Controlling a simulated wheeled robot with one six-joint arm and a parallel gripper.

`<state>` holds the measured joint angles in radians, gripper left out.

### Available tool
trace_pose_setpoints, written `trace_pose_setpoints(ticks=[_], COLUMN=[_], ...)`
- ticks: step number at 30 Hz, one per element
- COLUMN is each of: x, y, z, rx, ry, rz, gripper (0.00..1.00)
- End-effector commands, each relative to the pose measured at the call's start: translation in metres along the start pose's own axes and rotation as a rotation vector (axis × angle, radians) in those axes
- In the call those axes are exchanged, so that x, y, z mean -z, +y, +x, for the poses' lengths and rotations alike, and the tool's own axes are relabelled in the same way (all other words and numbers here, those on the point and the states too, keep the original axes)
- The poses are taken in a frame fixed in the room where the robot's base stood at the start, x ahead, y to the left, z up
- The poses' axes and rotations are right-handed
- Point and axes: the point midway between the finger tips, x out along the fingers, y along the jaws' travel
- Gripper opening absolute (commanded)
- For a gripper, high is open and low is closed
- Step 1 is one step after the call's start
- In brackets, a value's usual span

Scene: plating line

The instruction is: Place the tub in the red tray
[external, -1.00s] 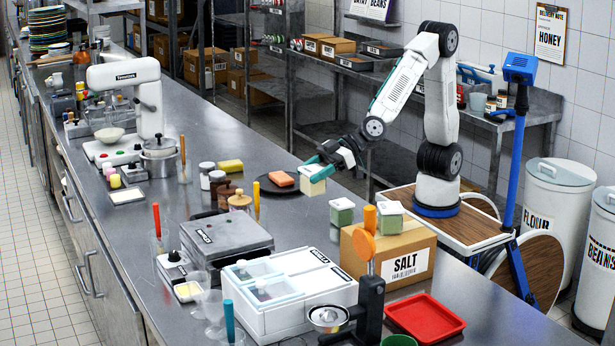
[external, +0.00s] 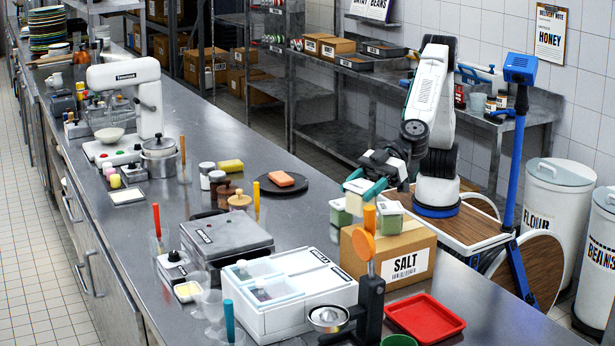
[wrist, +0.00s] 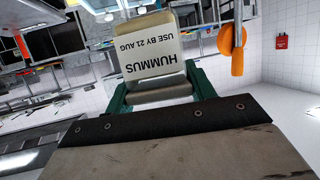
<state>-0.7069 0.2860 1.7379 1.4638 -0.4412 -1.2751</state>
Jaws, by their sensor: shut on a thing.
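The tub (external: 354,204), pale with a light green top, is held in my gripper (external: 363,190) just above the back left of the salt box. In the wrist view the tub (wrist: 160,58) shows a HUMMUS, USE BY 21 AUG label, between teal fingertips (wrist: 160,92). My gripper is shut on it. The red tray (external: 425,319) lies empty on the counter at the front right, in front of the salt box. The tub is apart from the tray, farther back and to the left.
The SALT box (external: 404,264) carries a green-sided tub (external: 390,222). Another similar tub (external: 340,217) is left of the held tub, partly hidden. An orange-topped dark device (external: 369,300) and a white lidded bin (external: 290,300) stand left of the tray. A dark plate (external: 297,187) holds an orange block.

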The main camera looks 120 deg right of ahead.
Motion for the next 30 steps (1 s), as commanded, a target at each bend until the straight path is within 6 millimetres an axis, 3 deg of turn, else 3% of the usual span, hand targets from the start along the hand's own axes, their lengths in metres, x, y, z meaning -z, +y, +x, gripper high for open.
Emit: trace_pose_setpoints(ticks=[1, 6, 12, 18, 30], x=[-0.002, -0.007, -0.015, -0.023, -0.102], y=[-0.033, -0.111, -0.167, -0.205, -0.203], z=[0.002, 0.001, -0.006, -0.013, 0.018], rx=[0.025, 0.080, 0.120, 0.149, 0.146], ry=[-0.002, -0.010, -0.021, -0.029, -0.032], rz=[-0.009, -0.029, -0.045, -0.057, -0.059], gripper=[0.27, 0.27, 0.27, 0.27, 0.27])
